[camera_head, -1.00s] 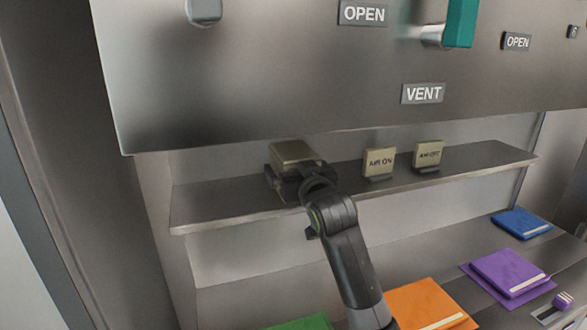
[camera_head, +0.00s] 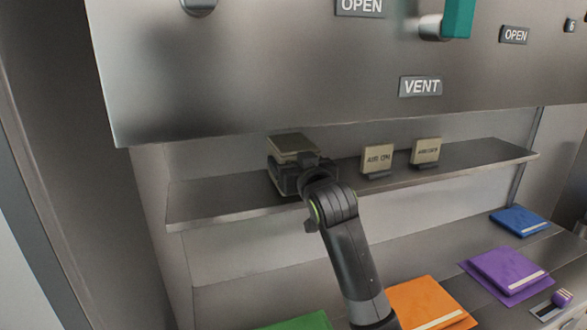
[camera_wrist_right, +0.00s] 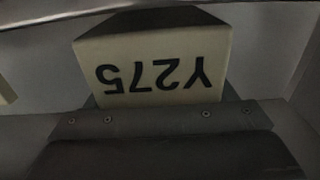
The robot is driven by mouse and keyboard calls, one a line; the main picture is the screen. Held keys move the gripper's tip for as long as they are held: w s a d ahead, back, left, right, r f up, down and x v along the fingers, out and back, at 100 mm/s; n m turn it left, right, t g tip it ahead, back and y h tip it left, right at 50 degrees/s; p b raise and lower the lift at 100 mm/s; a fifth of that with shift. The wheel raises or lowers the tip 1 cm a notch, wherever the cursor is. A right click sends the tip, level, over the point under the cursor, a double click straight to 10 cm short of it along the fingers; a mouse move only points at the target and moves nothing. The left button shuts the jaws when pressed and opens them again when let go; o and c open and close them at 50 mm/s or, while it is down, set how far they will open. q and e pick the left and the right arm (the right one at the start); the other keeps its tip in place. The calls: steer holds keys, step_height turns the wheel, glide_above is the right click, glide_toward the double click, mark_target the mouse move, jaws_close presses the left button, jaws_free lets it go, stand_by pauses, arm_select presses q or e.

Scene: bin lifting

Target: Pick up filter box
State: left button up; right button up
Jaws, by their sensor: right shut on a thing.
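The filter box (camera_head: 291,144) is a beige box at the left part of the shelf. In the right wrist view the box (camera_wrist_right: 155,60) shows its pale face with the upside-down text "Y275". My right gripper (camera_head: 300,176) reaches in from below and in front and is shut on the box. The dark gripper hides the box's lower front, so I cannot tell whether its underside touches the shelf. My left gripper is not in view.
The box is on a metal shelf (camera_head: 225,207) under an overhanging panel (camera_head: 250,95). Orange (camera_head: 425,302), purple (camera_head: 505,270) and blue (camera_head: 520,220) folders lie below.

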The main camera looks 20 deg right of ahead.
mark_target(295, 144)
step_height(295, 144, up, 6)
steer(key=shift+s+r+b, duration=0.1)
steer(key=shift+s+b, duration=0.05)
steer(key=shift+b, duration=0.9)
steer(key=s+b, duration=0.5)
steer(key=s, duration=1.4)
steer(key=shift+s+d+f, duration=0.15)
steer(key=shift+d+f, duration=0.1)
steer(key=shift+d, duration=0.05)
